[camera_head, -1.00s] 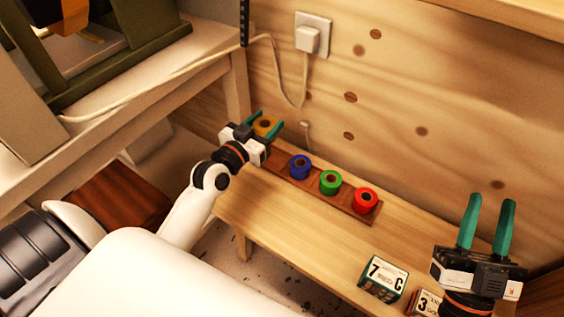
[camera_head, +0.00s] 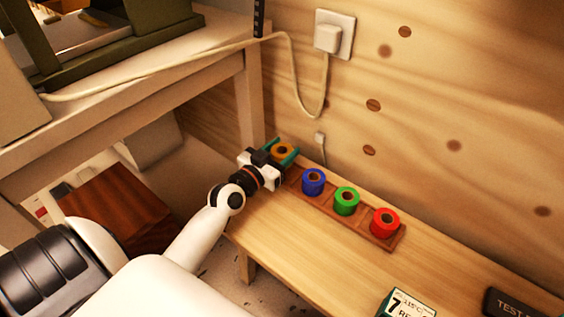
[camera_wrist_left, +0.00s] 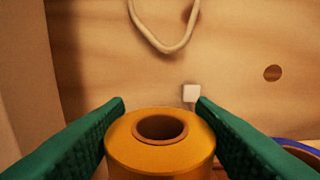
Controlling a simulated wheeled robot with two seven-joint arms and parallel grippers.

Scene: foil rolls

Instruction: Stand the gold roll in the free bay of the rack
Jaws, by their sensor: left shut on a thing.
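The gold roll (camera_head: 281,150) is upright between the green fingers of my left gripper (camera_head: 284,154), at the left end of the rack. In the left wrist view the gold roll (camera_wrist_left: 160,146) fills the space between the fingers (camera_wrist_left: 160,120), its open core facing up. The brown rack (camera_head: 330,210) lies along the table; a blue roll (camera_head: 314,182), a green roll (camera_head: 346,201) and a red roll (camera_head: 385,223) stand in its other bays. The bay under the gold roll is hidden, so I cannot tell if the roll touches its floor. My right gripper is out of view.
A box marked 7 (camera_head: 405,304) and a dark box marked TEST (camera_head: 515,303) are on the table's front right. The wooden wall with a socket (camera_head: 334,35) and hanging cable stands behind. A table leg (camera_head: 250,105) is close left of my gripper. The middle table is clear.

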